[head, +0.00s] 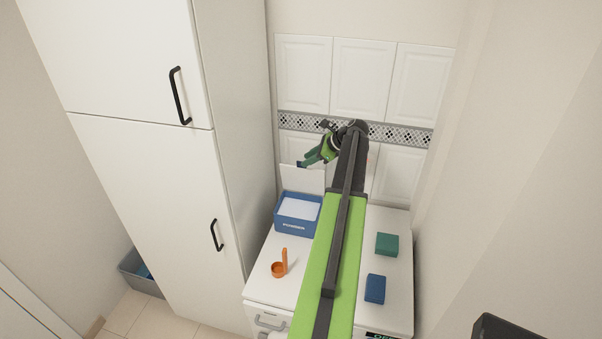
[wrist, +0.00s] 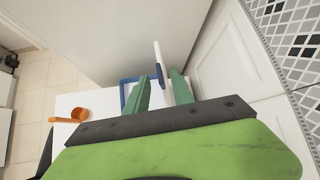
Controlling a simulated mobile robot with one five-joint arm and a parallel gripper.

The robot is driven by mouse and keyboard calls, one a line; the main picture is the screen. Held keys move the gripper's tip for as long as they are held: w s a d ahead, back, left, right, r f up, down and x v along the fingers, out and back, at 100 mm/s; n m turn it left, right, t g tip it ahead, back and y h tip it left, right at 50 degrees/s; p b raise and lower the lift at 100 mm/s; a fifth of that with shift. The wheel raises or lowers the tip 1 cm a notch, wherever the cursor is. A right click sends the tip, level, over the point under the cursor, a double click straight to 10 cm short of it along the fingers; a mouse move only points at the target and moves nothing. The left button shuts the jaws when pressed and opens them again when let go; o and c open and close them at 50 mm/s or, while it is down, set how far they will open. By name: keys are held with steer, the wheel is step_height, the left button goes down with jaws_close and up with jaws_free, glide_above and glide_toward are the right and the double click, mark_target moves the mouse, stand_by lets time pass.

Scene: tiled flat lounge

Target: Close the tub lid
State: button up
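The blue tub (head: 298,229) stands on the white worktop, with white contents showing inside. Its white lid (head: 302,180) is raised, standing upright along the tub's back edge. My gripper (head: 303,163) is over the lid's upper edge in the head view. In the wrist view, my gripper (wrist: 160,76) has its two green fingers apart. The lid (wrist: 157,57) shows nearly edge-on in the gap between them, and I cannot tell whether either finger touches it.
An orange scoop (head: 279,268) lies in front of the tub. A green block (head: 387,244) and a blue block (head: 375,289) sit right of my arm on the worktop (head: 262,285). A tall white cabinet (head: 235,130) stands close on the left, and a tiled wall (head: 305,75) is behind.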

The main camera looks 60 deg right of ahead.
steer(key=b+x, duration=0.1)
steer(key=x, duration=0.3)
steer(key=shift+w+b, duration=0.15)
steer(key=shift+b, duration=0.25)
jaws_close()
stand_by(1.0)
